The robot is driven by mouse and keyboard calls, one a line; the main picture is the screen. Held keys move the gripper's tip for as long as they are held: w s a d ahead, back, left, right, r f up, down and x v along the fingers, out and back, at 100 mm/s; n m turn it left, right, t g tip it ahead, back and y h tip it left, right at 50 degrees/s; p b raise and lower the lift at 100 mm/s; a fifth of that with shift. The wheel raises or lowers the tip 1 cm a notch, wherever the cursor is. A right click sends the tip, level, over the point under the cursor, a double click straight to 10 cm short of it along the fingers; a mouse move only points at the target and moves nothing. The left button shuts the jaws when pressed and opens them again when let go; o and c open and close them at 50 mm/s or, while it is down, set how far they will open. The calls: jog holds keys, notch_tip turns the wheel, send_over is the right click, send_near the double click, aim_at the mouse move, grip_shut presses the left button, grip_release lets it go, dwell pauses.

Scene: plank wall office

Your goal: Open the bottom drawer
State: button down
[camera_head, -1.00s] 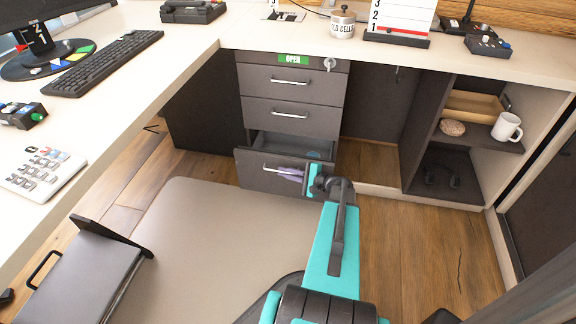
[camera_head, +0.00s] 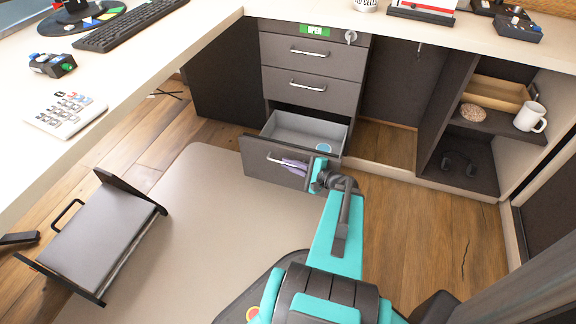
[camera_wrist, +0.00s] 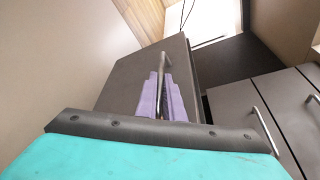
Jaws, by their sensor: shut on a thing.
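The bottom drawer (camera_head: 258,165) of the dark grey cabinet is pulled well out, and its light grey inside shows with a small round blue item (camera_head: 324,147) in it. My gripper (camera_head: 293,166), with purple fingers, is shut on the bottom drawer's metal handle (camera_head: 272,158). In the wrist view, the purple fingers (camera_wrist: 166,100) lie on both sides of the handle (camera_wrist: 167,63) on the drawer front (camera_wrist: 135,78). The two drawers above (camera_head: 313,91) are closed.
A white desk runs above the cabinet and along the left. An open shelf with a white mug (camera_head: 530,117) and a brown round item (camera_head: 473,113) is at right. Wooden floor (camera_head: 410,215) is free at right.

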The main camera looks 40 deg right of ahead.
jog(key=shift+s+d, duration=0.15)
jog(key=c, duration=2.2)
grip_release()
jog(key=shift+p+v, duration=1.9)
jog(key=shift+v, duration=5)
